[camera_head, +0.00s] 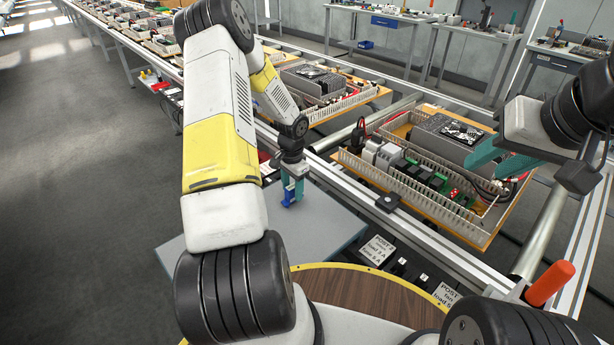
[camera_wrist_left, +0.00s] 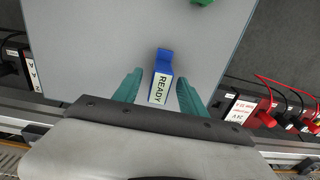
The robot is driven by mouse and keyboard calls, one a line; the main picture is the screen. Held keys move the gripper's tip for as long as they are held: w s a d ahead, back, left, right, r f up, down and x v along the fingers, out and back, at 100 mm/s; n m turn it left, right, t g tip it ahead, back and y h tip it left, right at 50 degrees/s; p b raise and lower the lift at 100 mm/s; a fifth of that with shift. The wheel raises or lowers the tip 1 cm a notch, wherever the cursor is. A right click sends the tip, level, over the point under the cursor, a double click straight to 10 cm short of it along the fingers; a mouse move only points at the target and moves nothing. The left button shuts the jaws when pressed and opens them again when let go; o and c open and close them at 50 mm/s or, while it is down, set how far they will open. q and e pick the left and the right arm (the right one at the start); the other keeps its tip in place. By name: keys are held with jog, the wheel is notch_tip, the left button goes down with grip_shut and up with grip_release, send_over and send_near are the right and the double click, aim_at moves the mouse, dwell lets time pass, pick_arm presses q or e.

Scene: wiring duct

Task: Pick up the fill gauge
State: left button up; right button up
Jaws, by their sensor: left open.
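A blue block (camera_wrist_left: 163,62) with a white label reading READY lies on the grey board (camera_wrist_left: 95,45) in the left wrist view; I cannot tell for sure if it is the fill gauge. My left gripper (camera_wrist_left: 155,92) is open, with one teal finger on each side of the block's labelled end and gaps showing. In the head view my left gripper (camera_head: 291,190) points down at the grey board (camera_head: 325,232), with some blue showing by its fingers. A green piece (camera_wrist_left: 201,2) is cut off at the wrist view's top edge. My right gripper (camera_head: 499,162) is open over the wiring panel.
A wiring panel (camera_head: 478,236) with slotted ducts and components sits on the rails at right. A second panel (camera_head: 378,90) stands behind my left arm. An orange handle (camera_head: 550,283) rises at lower right.

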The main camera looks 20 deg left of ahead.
pick_arm(q)
jog(key=shift+a+f, duration=0.1)
jog(key=shift+f, duration=1.15)
grip_shut()
